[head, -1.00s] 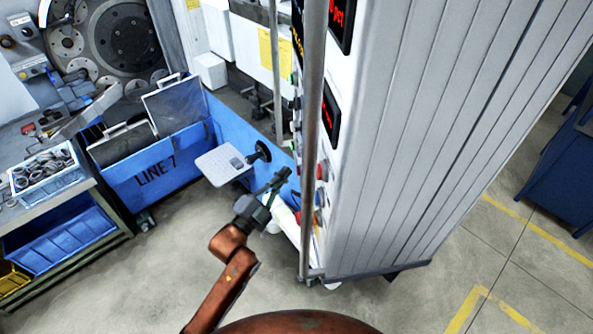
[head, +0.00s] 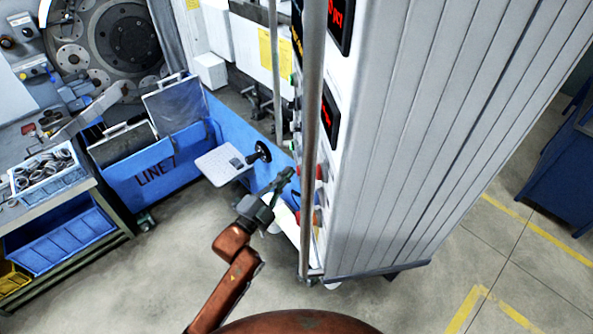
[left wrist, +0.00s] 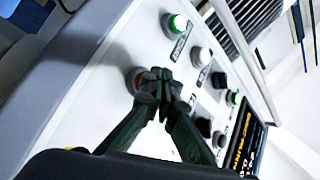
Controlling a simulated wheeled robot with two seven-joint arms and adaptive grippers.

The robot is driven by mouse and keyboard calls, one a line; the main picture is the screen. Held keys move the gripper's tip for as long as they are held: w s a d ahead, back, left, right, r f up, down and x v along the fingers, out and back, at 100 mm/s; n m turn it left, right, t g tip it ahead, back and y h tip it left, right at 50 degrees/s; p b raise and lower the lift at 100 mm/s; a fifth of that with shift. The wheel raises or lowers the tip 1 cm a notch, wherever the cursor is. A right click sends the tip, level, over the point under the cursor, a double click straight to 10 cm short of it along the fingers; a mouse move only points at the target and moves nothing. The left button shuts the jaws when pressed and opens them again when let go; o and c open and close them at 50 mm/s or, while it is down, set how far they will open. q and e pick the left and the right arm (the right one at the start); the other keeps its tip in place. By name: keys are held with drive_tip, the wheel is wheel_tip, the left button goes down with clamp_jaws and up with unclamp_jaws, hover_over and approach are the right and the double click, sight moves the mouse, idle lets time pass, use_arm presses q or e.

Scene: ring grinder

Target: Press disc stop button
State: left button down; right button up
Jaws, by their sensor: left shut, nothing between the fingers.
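My left gripper (head: 288,173) is shut and empty, with its fingertips close to the front face of the tall control cabinet. It also shows in the left wrist view (left wrist: 158,78). There the fingertips lie over a red button (left wrist: 137,78) and partly cover it. I cannot tell whether they touch it. A lit green button (left wrist: 176,23), a white button (left wrist: 200,56) and another green button (left wrist: 233,98) sit on the same panel (left wrist: 100,62). The button labels are too small to read. My right gripper is not in view.
A vertical grey pole (head: 311,120) stands before the cabinet (head: 420,130). A blue LINE 7 bin (head: 160,180) and a small light shelf (head: 222,165) with a black knob are left of my gripper. Floor below is free.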

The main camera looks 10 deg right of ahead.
use_arm(q)
drive_tip(key=shift+d, duration=0.55)
idle(0.9)
drive_tip(key=shift+a, duration=0.95)
drive_tip(key=a, duration=0.5)
drive_tip(key=shift+s+p, duration=0.15)
drive_tip(key=shift+p, duration=0.2)
idle(0.4)
